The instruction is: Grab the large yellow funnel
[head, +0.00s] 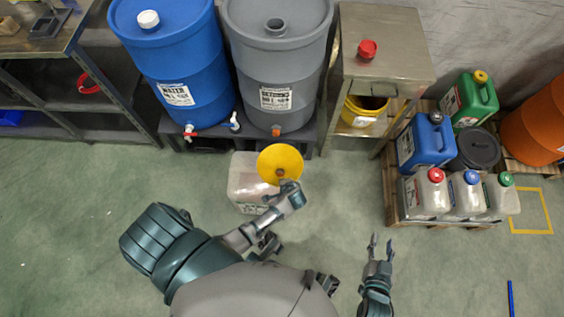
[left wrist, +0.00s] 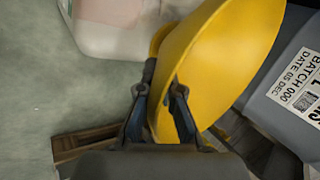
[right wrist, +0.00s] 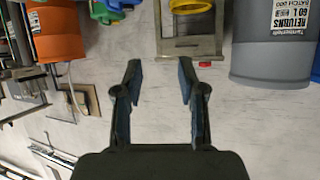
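The large yellow funnel (head: 281,161) is over the top of a pale translucent jug (head: 245,183) on the floor. In the left wrist view the funnel (left wrist: 218,70) fills the upper middle as a wide tilted cone. My left gripper (head: 287,190) is at the funnel's near side. In the left wrist view its fingers (left wrist: 160,100) are partly apart, with yellow funnel wall between them; whether they press on it I cannot tell. My right gripper (head: 377,245) is open and empty, right of the funnel. It shows open in the right wrist view (right wrist: 158,75).
Behind the funnel stand a blue drum (head: 180,65) and a grey drum (head: 278,60) with taps. A metal stand (head: 392,40) has a yellow bucket (head: 362,110) beneath. A pallet (head: 398,213) on the right carries several jugs.

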